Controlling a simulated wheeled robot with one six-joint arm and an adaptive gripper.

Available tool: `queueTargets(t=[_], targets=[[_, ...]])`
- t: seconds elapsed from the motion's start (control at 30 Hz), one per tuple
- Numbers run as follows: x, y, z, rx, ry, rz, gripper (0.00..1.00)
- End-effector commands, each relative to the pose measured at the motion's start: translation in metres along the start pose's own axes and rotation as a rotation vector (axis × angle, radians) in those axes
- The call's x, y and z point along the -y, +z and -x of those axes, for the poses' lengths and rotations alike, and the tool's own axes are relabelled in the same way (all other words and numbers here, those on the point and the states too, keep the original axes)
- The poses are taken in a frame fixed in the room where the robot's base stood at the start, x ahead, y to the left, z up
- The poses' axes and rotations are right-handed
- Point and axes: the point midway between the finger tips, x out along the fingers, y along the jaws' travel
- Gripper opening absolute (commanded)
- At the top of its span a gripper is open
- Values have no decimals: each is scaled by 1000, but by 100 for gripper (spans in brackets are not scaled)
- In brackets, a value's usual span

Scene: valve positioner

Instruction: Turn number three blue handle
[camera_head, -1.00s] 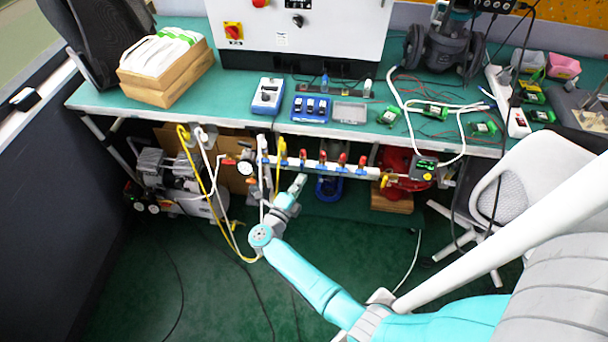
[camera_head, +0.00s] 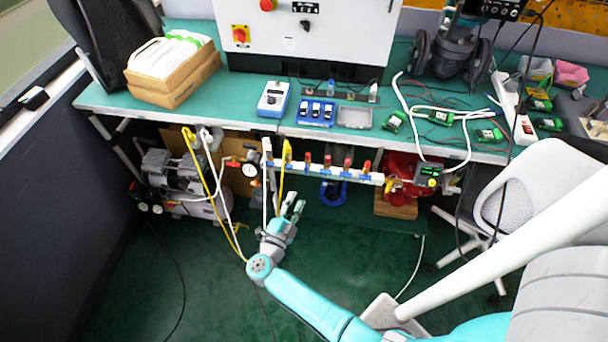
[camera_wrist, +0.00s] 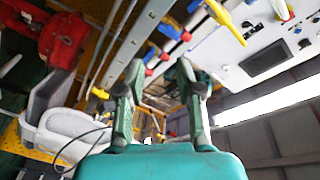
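A white manifold rail (camera_head: 376,180) runs below the front edge of the table, with several blue handles (camera_head: 325,172) and red fittings (camera_head: 347,162) along it. Blue handles (camera_wrist: 170,31) and red fittings (camera_wrist: 187,37) show beyond and above the fingertips.
Yellow and white hoses (camera_head: 215,190) hang left of my gripper. A pressure gauge (camera_head: 248,170) and compressor (camera_head: 175,172) stand at left under the table (camera_head: 110,97). A red machine (camera_head: 400,172) is at right, beside a white chair (camera_head: 540,185).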

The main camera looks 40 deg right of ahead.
Motion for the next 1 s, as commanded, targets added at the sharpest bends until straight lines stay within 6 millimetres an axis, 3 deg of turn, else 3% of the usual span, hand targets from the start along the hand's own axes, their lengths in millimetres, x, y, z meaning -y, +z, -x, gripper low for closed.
queueTargets(t=[0.3,0.5,0.77,1.0], targets=[[1,-14,-8,87,-110,632,35],[3,-20,-8,100,-174,892,35],[5,-20,-16,101,-193,971,35],[10,-14,-52,98,-191,968,35]])
